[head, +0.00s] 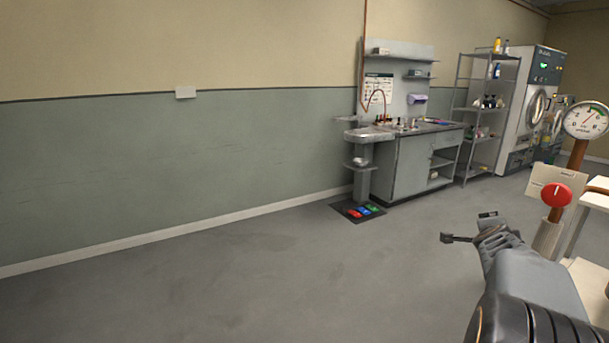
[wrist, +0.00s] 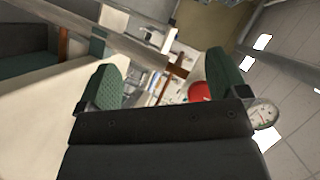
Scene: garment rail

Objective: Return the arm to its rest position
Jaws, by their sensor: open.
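My gripper (head: 464,239) is at the lower right of the head view, at the end of my grey arm. In the wrist view its two green-padded fingers (wrist: 158,85) stand wide apart with nothing between them. It holds nothing and appears to touch nothing. No garment or rail can be made out in the head view.
A red knob (head: 556,195) and a round gauge (head: 586,120) stand close to my arm on the right. Beyond are a grey workbench (head: 405,165), a metal shelf (head: 485,115) and a washing machine (head: 530,105). The floor (head: 250,290) at left and centre is clear.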

